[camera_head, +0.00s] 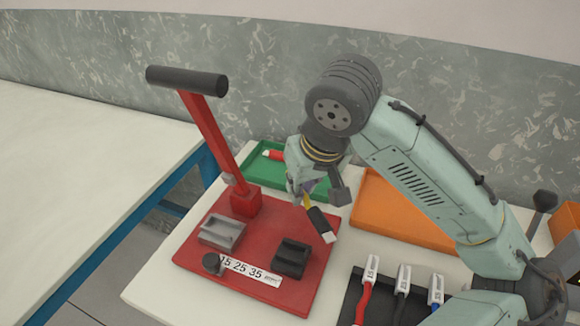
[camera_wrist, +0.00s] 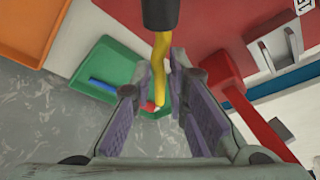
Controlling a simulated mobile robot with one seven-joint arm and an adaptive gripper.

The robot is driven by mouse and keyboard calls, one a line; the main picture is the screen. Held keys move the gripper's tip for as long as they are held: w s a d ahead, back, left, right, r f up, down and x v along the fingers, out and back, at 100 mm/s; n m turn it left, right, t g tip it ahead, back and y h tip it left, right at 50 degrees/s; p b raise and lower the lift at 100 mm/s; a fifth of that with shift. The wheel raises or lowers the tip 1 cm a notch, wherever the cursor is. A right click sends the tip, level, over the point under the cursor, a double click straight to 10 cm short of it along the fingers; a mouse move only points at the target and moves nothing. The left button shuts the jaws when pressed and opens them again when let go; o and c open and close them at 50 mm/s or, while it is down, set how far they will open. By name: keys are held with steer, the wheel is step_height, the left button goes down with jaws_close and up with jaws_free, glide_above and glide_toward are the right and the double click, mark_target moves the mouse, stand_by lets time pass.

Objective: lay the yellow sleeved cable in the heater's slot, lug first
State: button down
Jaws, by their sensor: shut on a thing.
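My gripper (camera_head: 306,188) is shut on the yellow cable (camera_head: 307,201), holding it above the red board (camera_head: 190,262). The cable slants down to the right, with a black sleeve (camera_head: 318,221) and a pale lug end (camera_head: 330,238) lowest. In the wrist view the yellow cable (camera_wrist: 160,60) runs between my fingers (camera_wrist: 161,62); its sleeve (camera_wrist: 160,12) is at the top edge and its lug is out of view. On the board are a grey slotted block (camera_head: 222,233) and a dark slotted block (camera_head: 291,258); I cannot tell which is the heater. The sleeve is above and apart from both.
A red lever (camera_head: 205,125) with a black handle (camera_head: 187,80) stands at the board's back left. A green tray (camera_head: 256,149) lies behind, an orange tray (camera_head: 400,215) to the right. A black rack (camera_head: 350,305) holds red, black and blue cables in front.

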steer(key=w+a, duration=0.1)
steer(key=w, duration=0.4)
steer(key=w+a+f+b, duration=0.1)
steer(key=w, duration=0.4)
steer(key=w+a, duration=0.1)
steer(key=w, duration=0.4)
steer(key=shift+a+f, duration=0.2)
steer(key=shift+a, duration=0.15)
step_height(320, 180, down, 4)
steer(key=b, duration=0.4)
steer(key=shift+r, duration=0.2)
steer(key=shift+f, duration=0.15)
steer(key=c, duration=2)
jaws_free()
steer(key=shift+c, duration=0.2)
steer(key=o, duration=0.5)
